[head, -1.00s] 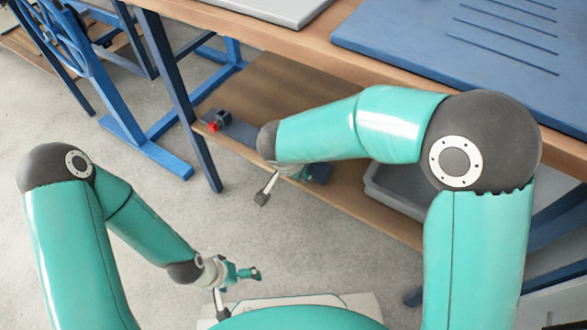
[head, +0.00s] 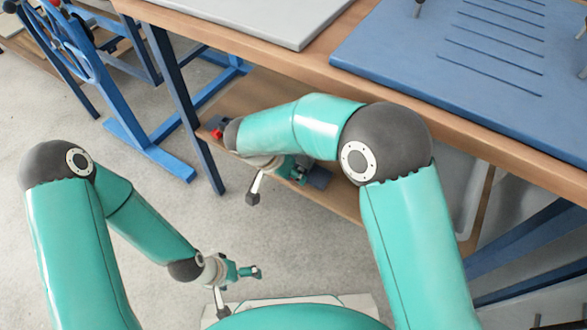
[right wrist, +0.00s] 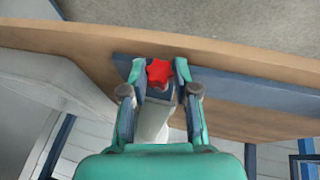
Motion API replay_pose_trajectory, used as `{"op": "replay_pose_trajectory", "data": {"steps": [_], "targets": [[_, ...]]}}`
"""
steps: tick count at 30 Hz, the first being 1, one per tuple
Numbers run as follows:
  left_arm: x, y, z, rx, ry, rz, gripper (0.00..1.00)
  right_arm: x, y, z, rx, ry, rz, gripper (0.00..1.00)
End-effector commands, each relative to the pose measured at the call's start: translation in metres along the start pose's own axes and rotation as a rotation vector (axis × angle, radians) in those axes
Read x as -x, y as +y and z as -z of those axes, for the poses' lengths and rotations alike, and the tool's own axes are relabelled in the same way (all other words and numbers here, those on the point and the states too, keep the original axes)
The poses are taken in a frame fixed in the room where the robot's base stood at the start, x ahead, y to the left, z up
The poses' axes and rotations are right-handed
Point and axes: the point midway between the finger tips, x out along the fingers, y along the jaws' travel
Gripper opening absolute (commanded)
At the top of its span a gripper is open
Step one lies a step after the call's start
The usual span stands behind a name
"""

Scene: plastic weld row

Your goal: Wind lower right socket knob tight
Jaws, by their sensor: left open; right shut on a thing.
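A red star-shaped knob (right wrist: 158,72) stands at one end of a blue strip (right wrist: 250,91) on the wooden lower shelf. In the right wrist view my right gripper (right wrist: 160,74) has its fingertips on both sides of this knob and is shut on it. In the head view my right gripper (head: 302,176) is at the right end of the strip (head: 320,178), and that knob is hidden there. Another red knob (head: 217,132) shows at the strip's left end, partly covered by my right arm. My left gripper (head: 251,272) is open and empty, low over the floor.
The workbench top (head: 290,62) with a blue board (head: 480,60) lies above the lower shelf. A grey bin (right wrist: 50,80) stands beside the strip. Blue table legs (head: 180,100) and a blue wheeled frame (head: 70,45) are at the left. The floor around my left gripper is clear.

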Motion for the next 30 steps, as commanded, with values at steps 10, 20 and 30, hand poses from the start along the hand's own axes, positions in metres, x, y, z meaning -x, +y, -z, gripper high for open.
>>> {"op": "replay_pose_trajectory", "data": {"steps": [10,20,30], "targets": [[0.0134,0.0049,-0.0002,0.0,0.0,0.0,0.96,0.001,-0.0035,0.0004,0.052,0.002,-0.119,0.0],[0.013,0.0047,-0.0002,0.0,0.0,0.0,0.96,0.001,-0.0038,0.0002,0.052,0.002,-0.117,0.49],[0.0134,0.0048,-0.0001,0.0,0.0,0.0,0.96,0.0014,-0.0033,0.0001,0.052,0.002,-0.118,0.55]]}}
